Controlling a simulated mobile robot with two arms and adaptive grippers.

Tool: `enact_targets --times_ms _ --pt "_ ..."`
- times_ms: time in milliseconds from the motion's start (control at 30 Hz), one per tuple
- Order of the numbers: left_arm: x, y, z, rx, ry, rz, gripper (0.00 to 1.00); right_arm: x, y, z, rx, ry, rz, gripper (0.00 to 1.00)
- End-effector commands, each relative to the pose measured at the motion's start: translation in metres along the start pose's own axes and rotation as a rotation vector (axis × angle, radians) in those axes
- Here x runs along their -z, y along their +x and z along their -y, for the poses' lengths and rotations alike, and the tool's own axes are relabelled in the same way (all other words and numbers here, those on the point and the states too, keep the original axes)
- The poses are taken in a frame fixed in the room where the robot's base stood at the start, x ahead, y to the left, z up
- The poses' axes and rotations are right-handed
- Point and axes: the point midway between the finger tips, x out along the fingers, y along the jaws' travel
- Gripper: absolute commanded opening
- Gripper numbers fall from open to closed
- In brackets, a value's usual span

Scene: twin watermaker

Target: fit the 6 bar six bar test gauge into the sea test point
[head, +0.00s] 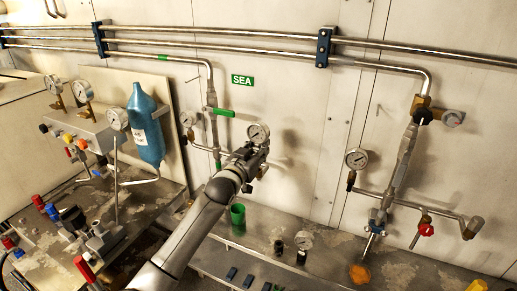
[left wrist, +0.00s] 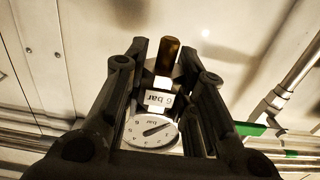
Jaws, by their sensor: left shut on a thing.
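My left gripper (head: 256,152) is shut on a round white-faced gauge (head: 258,133) and holds it up in front of the wall, above the bench. In the left wrist view the gauge (left wrist: 152,133) has a "6 bar" label (left wrist: 158,98) and a brown, brass-like stem (left wrist: 169,55) that points away from my wrist between the fingers. The green SEA sign (head: 242,80) is on the wall behind. Left of the gripper, the sea pipe (head: 211,98) comes down with a green lever (head: 223,112) and a fitted gauge (head: 188,119). I cannot clearly make out the sea test point. My right gripper is not in view.
A green cup (head: 237,214) and another small gauge (head: 304,239) stand on the bench (head: 335,262). A blue bottle (head: 146,125) and a gauge panel (head: 85,128) are at left. More pipework (head: 403,155) with a red-handled valve (head: 426,229) is at right.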

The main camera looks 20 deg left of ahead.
Motion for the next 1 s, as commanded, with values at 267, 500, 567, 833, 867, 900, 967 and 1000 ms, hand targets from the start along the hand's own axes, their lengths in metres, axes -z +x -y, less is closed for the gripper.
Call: enact_targets --times_ms 267,500,567,833,867,900,967,1000 --pt "-0.001 0.000 0.000 0.000 0.000 -0.002 0.00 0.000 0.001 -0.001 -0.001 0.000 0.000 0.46" --pt "-0.016 0.000 0.000 0.000 -0.002 0.000 0.00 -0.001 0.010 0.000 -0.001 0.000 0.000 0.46" --pt "-0.020 0.000 0.000 0.000 -0.002 0.000 0.00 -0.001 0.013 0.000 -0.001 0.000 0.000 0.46" --pt "-0.033 0.000 0.000 0.000 -0.003 -0.002 0.00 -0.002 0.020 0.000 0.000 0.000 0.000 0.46" --pt "-0.033 0.000 0.000 0.000 -0.003 -0.002 0.00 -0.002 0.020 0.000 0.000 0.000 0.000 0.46" --pt "-0.033 0.000 0.000 0.000 -0.003 -0.002 0.00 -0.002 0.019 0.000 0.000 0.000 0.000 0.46" --pt "-0.032 0.000 0.000 0.000 -0.002 -0.002 0.00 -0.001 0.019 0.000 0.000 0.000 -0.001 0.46" --pt "-0.032 0.000 0.000 0.000 -0.002 -0.002 0.00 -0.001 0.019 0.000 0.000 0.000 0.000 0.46"
